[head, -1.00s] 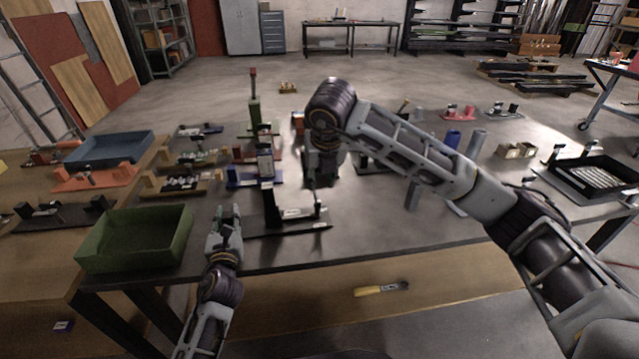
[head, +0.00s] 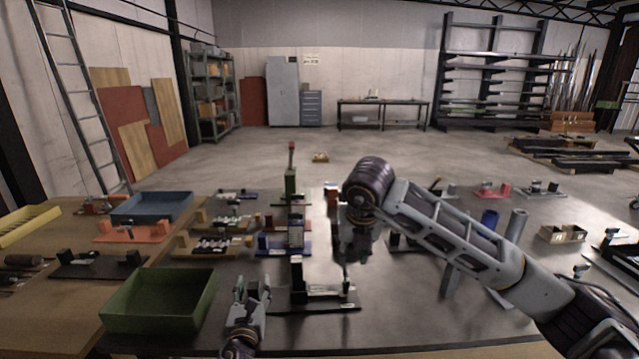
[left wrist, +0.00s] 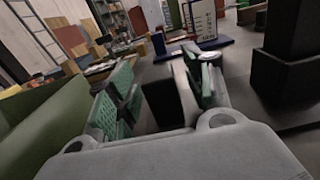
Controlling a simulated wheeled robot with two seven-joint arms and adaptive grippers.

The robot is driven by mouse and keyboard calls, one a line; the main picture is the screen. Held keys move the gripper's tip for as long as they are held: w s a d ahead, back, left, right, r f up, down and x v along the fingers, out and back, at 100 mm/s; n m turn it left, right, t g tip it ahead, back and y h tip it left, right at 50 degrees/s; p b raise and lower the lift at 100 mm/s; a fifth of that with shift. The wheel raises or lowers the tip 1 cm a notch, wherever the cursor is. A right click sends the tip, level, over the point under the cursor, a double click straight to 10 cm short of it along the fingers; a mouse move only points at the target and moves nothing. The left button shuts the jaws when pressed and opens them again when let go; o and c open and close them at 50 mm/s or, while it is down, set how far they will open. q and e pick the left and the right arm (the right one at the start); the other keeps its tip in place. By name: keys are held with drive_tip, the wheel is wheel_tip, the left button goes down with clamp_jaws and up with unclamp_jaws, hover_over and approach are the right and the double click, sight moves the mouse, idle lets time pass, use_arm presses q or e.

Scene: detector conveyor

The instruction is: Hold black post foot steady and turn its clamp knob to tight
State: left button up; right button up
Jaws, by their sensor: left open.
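The black post foot (head: 298,283) stands upright on a dark base plate (head: 322,306) near the front of the table. It also shows large and dark at the right of the left wrist view (left wrist: 287,60). My left gripper (head: 252,287) is open just left of it. In the left wrist view a dark block (left wrist: 160,100) shows between its green-padded fingers; I cannot tell whether they touch it. My right gripper (head: 345,268) points down over the right part of the plate, and its fingertips are too small to read. I cannot make out the clamp knob clearly.
A green tray (head: 160,300) stands left of my left gripper, with a blue tray (head: 150,207) behind it. Several small fixtures stand behind the post foot, including a blue-based one (head: 285,247). A blue cylinder (head: 489,220) stands at the right.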

use_arm(q)
drive_tip(key=shift+s, duration=0.15)
drive_tip(key=shift+s+d, duration=0.15)
drive_tip(key=shift+s, duration=2.8)
drive_tip(key=shift+s+d, duration=0.15)
drive_tip(key=shift+s, duration=2.75)
drive_tip(key=shift+r, duration=0.15)
wheel_tip(320, 180, up, 9)
drive_tip(key=p, duration=0.9)
drive_tip(key=shift+r+p, duration=0.4)
drive_tip(key=shift+p, duration=0.15)
